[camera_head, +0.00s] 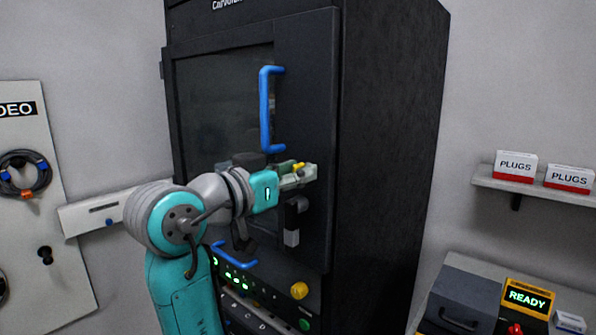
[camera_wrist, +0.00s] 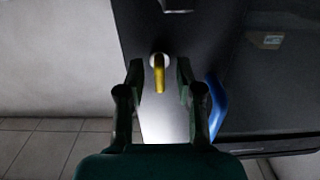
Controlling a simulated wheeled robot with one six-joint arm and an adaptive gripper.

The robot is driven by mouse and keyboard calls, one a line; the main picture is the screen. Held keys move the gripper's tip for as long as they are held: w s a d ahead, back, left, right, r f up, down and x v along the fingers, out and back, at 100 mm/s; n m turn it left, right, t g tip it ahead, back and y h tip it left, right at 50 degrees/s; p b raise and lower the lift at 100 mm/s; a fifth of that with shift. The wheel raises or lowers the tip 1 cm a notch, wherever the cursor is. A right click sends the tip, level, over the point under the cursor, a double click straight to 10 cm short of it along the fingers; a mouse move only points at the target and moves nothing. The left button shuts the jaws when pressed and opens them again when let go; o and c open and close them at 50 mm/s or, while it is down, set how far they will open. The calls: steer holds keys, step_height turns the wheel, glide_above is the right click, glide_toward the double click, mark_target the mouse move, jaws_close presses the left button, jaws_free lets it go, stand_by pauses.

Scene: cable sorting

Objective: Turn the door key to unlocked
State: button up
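The yellow door key (camera_wrist: 159,78) sits in a round pale lock (camera_wrist: 158,60) on the dark cabinet door (camera_wrist: 135,25). My gripper (camera_wrist: 159,74) is open, with one dark finger on each side of the key. Gaps show between the key and both fingers in the wrist view. In the head view my gripper (camera_head: 306,172) is at the door, below the blue handle, and a bit of yellow key (camera_head: 299,166) shows beside the fingers. The lock itself is hidden there by the gripper.
A blue door handle (camera_head: 266,110) stands out above my gripper, and also shows in the wrist view (camera_wrist: 216,104). A dark and grey latch (camera_head: 292,222) is just below. A yellow knob (camera_head: 299,290) is lower on the cabinet. Shelf boxes (camera_head: 515,166) stand at the right.

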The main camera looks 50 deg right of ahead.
steer(key=shift+d, duration=0.45)
jaws_close()
steer(key=shift+m, duration=0.3)
steer(key=m, duration=0.3)
steer(key=shift+m, duration=0.3)
steer(key=m, duration=0.4)
steer(key=shift+s+m, duration=0.1)
steer(key=shift+m, duration=0.2)
steer(key=m, duration=0.4)
steer(key=shift+f+m, duration=0.1)
steer(key=shift+m, duration=2.4)
